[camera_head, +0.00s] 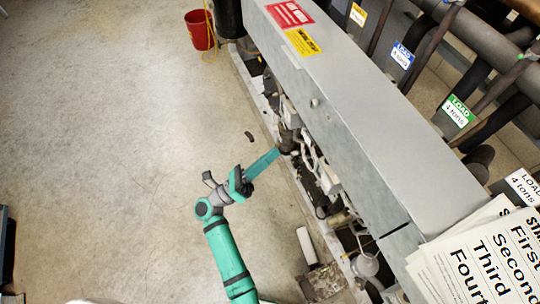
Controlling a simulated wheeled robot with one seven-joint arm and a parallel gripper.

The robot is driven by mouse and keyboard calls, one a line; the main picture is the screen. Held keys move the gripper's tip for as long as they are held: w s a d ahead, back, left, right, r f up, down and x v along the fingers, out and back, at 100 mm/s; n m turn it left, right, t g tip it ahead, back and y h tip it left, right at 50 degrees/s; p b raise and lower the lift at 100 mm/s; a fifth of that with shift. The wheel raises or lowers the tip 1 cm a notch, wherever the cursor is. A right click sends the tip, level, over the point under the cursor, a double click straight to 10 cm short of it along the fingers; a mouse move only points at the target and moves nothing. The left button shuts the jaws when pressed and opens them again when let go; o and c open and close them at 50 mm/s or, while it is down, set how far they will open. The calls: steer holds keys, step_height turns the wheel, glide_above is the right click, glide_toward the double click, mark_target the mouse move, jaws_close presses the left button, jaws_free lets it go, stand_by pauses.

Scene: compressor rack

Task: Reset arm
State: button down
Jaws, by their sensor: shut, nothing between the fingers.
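My green arm comes in from the bottom and bends at a joint left of the rack.
The compressor rack's grey top (350,110) runs diagonally on the right, with pipes and tags beyond it. A red bucket (201,30) stands at the top. A small dark piece (249,136) lies near the rack. Paper sheets (480,262) are lower right.

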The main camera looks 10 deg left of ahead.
stand_by(0.3)
steer(key=s+d+f+m+y, duration=0.1)
steer(key=s+d+m+y, duration=0.2)
steer(key=s+m, duration=0.6)
steer(key=s+d+f+m+y, duration=0.2)
steer(key=s+m+y, duration=0.6)
steer(key=m, duration=0.6)
steer(key=s+d+f+m+g+y, duration=0.1)
steer(key=s+d+m+y, duration=0.3)
steer(key=s+m, duration=0.6)
steer(key=shift+s+d+f+m+y, duration=0.25)
steer(key=shift+s+m+y, duration=0.15)
steer(key=shift+m+y, duration=0.45)
